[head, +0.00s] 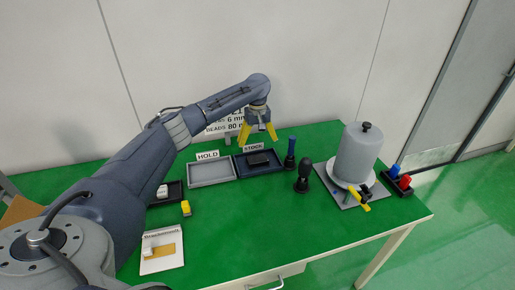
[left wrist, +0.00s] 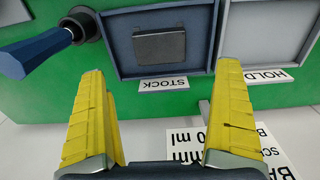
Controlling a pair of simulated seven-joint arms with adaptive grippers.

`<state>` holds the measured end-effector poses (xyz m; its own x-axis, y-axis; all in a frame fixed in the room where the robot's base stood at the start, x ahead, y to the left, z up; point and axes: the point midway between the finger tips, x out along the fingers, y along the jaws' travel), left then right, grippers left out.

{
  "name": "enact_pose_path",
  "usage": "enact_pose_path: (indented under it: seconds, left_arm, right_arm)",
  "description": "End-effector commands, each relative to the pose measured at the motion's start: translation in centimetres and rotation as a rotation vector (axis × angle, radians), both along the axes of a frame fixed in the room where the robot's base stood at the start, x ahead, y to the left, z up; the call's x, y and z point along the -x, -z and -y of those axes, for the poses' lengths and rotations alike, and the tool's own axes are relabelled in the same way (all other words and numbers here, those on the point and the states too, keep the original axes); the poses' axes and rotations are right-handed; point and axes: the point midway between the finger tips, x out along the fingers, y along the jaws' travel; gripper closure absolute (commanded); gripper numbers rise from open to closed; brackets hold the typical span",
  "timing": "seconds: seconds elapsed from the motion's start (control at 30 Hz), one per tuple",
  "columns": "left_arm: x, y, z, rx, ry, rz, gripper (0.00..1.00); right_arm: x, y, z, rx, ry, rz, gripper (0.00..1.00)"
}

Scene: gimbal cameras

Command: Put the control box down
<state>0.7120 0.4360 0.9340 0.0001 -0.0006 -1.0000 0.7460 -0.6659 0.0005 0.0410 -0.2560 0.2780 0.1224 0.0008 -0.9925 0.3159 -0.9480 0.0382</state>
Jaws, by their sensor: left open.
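A dark flat box (head: 258,160), which I take to be the control box, lies in the STOCK tray (head: 240,172) in the head view. In the left wrist view the box (left wrist: 160,44) lies inside the dark-rimmed tray (left wrist: 120,45). My left gripper (head: 258,132) is open and empty, with yellow fingers spread and pointing down above the back of the table, behind the STOCK tray. In the left wrist view my left gripper (left wrist: 160,72) has clear space between its fingers, and the box is beyond them. My right gripper is not in view.
The grey HOLD tray (head: 212,173) is empty, left of STOCK. A blue-handled tool (head: 291,150) and a dark knobbed tool (head: 303,178) stand to the right. A large grey vessel (head: 358,153) with a yellow handle stands further right. The green front-middle table is clear.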

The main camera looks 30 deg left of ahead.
Motion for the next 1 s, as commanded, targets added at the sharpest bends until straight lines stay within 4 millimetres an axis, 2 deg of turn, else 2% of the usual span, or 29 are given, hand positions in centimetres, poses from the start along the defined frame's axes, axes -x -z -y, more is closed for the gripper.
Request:
enact_pose_path:
  seconds: [0.2,0.77,0.87,0.97,1.0]
  left_arm:
    - [0.0,-1.3,0.0,0.000,0.002,0.000,0.00]
    - [-0.4,-1.8,0.1,0.003,0.005,0.014,0.00]
    - [-2.1,-3.3,0.6,0.016,0.020,0.076,0.00]
    - [-5.4,-6.2,1.4,0.034,0.055,0.202,0.00]
    - [-7.1,-7.8,1.8,0.039,0.075,0.268,0.00]
  right_arm:
    - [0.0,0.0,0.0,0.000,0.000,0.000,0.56]
    - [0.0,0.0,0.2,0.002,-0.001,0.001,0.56]
    - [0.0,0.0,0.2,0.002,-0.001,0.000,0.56]
    - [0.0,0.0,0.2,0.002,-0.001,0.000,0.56]
    - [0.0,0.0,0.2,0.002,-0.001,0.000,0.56]
